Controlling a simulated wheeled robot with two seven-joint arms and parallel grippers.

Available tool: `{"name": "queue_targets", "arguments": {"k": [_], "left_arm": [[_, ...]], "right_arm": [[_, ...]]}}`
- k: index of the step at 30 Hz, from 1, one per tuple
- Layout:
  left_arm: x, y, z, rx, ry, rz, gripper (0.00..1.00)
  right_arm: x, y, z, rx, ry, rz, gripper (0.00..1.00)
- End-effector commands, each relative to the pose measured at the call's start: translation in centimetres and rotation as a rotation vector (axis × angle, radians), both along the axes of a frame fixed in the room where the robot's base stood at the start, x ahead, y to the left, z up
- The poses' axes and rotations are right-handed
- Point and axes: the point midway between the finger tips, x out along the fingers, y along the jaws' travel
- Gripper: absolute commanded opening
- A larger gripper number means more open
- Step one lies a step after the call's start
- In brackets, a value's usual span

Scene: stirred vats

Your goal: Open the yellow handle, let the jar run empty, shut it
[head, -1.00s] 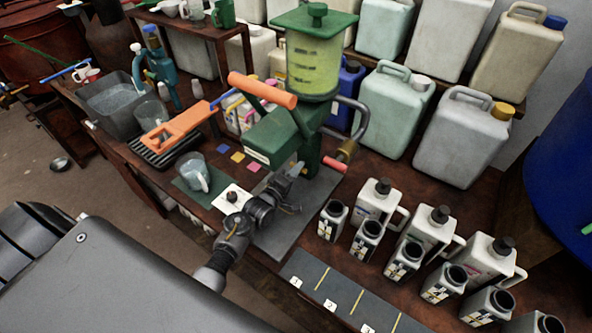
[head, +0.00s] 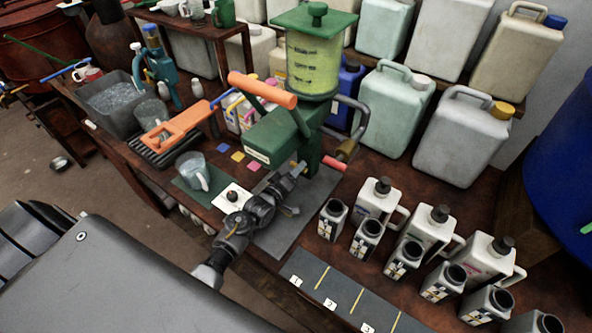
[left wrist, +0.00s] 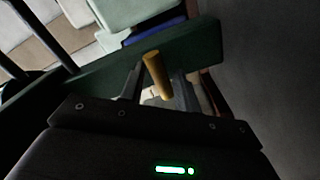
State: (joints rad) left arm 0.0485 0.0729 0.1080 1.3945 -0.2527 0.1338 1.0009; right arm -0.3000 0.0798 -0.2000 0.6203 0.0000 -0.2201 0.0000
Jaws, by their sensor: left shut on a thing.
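The green machine (head: 284,136) stands on a dark mat and carries a clear jar (head: 313,66) with yellow-green liquid under a green lid. The liquid fills much of the jar. My left gripper (head: 297,172) is at the machine's lower front, below the green body. In the left wrist view the yellow handle (left wrist: 157,76) sits between the two fingers of my left gripper (left wrist: 159,84), in front of a green part of the machine. My left gripper is shut on this handle. In the head view the gripper hides the handle. My right gripper is out of view.
A clear measuring jug (head: 192,172) stands to the left on a green mat. Several white bottles (head: 378,202) stand to the right. Large canisters (head: 463,137) line the back.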

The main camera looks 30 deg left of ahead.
Motion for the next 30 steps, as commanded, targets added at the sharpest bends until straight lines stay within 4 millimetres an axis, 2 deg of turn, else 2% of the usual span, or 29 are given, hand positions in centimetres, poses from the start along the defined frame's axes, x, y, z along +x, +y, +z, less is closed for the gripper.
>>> {"name": "queue_targets", "arguments": {"k": [4, 5, 9, 17, 20, 30], "left_arm": [[0.0, 0.0, 0.0, 0.005, -0.001, 0.000, 0.09], [0.0, 0.1, 0.0, 0.005, 0.000, 0.001, 0.36], [0.0, 0.0, 0.0, 0.003, 0.000, 0.001, 0.51], [-0.1, 0.0, 0.0, 0.000, 0.001, 0.001, 0.51], [-0.8, 0.1, -0.1, 0.000, 0.001, 0.001, 0.51], [-7.1, 1.0, -0.3, 0.001, 0.002, 0.000, 0.51]], "right_arm": [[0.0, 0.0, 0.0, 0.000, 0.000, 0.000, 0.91], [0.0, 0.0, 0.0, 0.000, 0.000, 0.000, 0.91], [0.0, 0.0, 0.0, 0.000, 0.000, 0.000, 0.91], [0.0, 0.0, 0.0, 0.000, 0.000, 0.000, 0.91], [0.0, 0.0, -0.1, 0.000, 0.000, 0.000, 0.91], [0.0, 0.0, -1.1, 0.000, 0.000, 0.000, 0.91]]}}
